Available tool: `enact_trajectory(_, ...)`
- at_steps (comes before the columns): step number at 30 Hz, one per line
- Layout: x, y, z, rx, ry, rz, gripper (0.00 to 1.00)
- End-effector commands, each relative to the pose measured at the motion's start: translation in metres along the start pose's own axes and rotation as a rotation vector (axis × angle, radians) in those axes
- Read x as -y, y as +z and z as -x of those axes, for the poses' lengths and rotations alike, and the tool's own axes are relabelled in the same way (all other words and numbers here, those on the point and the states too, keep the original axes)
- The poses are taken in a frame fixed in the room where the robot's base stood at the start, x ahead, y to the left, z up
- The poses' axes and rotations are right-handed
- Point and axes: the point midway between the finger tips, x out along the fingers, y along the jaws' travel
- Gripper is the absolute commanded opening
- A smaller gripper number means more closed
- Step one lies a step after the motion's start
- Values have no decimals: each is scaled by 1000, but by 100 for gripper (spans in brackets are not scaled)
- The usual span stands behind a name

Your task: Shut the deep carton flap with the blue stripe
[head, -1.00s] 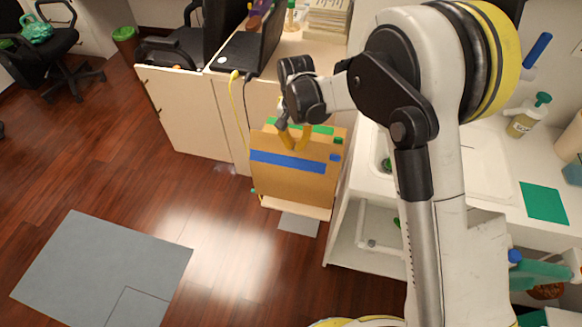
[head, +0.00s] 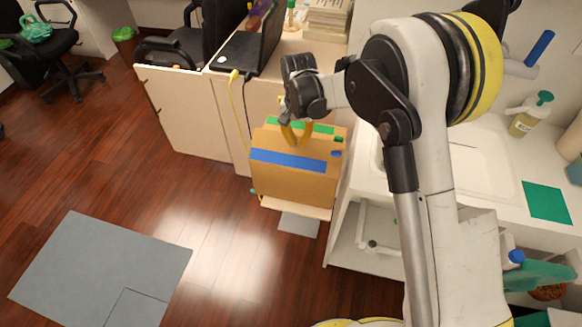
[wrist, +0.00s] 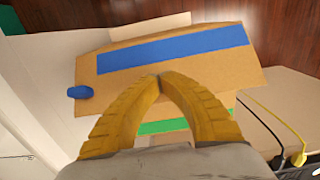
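The cardboard carton (head: 292,188) stands below my gripper, between the desk and the white counter. Its flap with the blue stripe (head: 289,161) slopes on the near side of the top. The stripe also shows in the wrist view (wrist: 175,50), running across the flap. My gripper (head: 295,143) is over the carton's top, beside the stripe. In the wrist view its yellow fingers (wrist: 158,78) meet at the tips with nothing visible between them. They overlap the brown board; I cannot tell whether they touch it. A green stripe (head: 312,127) lies behind the fingers, partly hidden.
The desk (head: 185,115) with a laptop (head: 246,52) stands behind left, with a yellow cable (head: 232,95) hanging near the carton. The white counter (head: 480,170) with a soap bottle (head: 525,118) is at right. Open wooden floor (head: 120,170) lies at left.

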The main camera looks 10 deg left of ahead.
Motion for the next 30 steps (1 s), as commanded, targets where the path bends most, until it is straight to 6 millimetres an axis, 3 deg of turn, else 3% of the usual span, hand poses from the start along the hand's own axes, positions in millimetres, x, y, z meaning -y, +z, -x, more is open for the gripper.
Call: enact_trajectory(30, 0, -17, -20, 0, 0, 1, 0)
